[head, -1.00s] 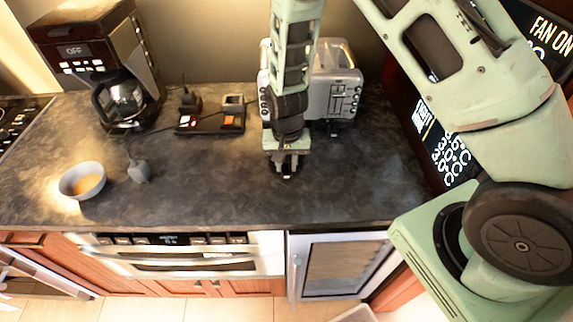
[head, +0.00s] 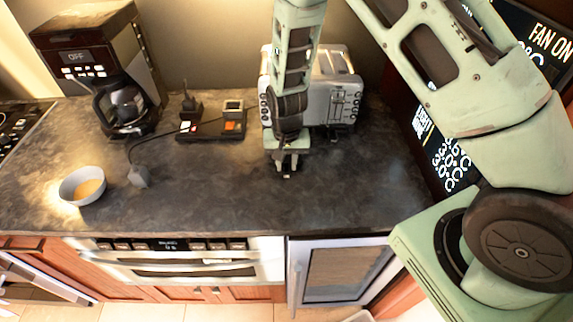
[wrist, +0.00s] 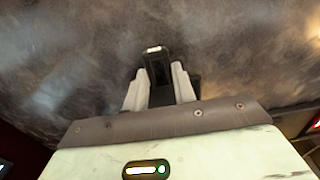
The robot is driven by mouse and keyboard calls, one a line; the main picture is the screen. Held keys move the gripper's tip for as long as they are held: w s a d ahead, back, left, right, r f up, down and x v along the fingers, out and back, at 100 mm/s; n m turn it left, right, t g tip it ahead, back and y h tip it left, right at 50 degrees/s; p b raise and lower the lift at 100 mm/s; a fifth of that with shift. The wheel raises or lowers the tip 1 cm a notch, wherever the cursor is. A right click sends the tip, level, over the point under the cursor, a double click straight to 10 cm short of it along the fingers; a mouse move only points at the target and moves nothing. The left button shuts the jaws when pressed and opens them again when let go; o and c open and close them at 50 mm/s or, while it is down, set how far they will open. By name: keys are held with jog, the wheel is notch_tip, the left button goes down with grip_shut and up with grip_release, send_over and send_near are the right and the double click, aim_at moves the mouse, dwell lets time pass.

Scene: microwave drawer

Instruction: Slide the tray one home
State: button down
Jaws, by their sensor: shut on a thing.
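My gripper (head: 287,170) points down over the dark counter, in front of the silver toaster (head: 335,95). In the wrist view its two pale fingers (wrist: 158,88) are shut on a small dark piece (wrist: 155,62) with a whitish end. The piece's lower part is hidden between the fingers, and I cannot tell whether it touches the counter. No tray can be made out for sure. The steel microwave drawer (head: 180,262) is in the cabinet front below the counter and looks shut.
A black dock (head: 205,128) with orange and grey parts lies left of my gripper, with a cord to a grey plug (head: 138,176). A coffee maker (head: 105,70) and a bowl (head: 70,190) stand further left. The front counter is clear.

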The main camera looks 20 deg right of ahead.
aim_at(286, 160)
jog(key=shift+w+d, duration=0.15)
jog(key=shift+w, duration=0.15)
jog(key=shift+w, duration=0.15)
jog(key=shift+w+d, duration=0.25)
jog(key=shift+w, duration=0.35)
jog(key=shift+w+d, duration=0.25)
jog(key=shift+w, duration=0.35)
jog(key=shift+w+d+b, duration=0.15)
jog(key=shift+w+d, duration=0.1)
jog(key=shift+w, duration=0.4)
jog(key=shift+w+d+b, duration=0.2)
jog(key=shift+w+d, duration=0.1)
jog(key=shift+w, duration=0.3)
jog(key=shift+w+d+b, duration=0.15)
jog(key=shift+w+d, duration=0.1)
jog(key=shift+w, duration=0.4)
jog(key=shift+w, duration=0.1)
jog(key=shift+w+d+f, duration=0.1)
jog(key=shift+w+d, duration=0.25)
jog(key=shift+w, duration=0.25)
jog(key=c, duration=1.1)
grip_release()
jog(key=shift+w, duration=0.1)
jog(key=shift+o, duration=0.2)
jog(key=shift+a, duration=0.1)
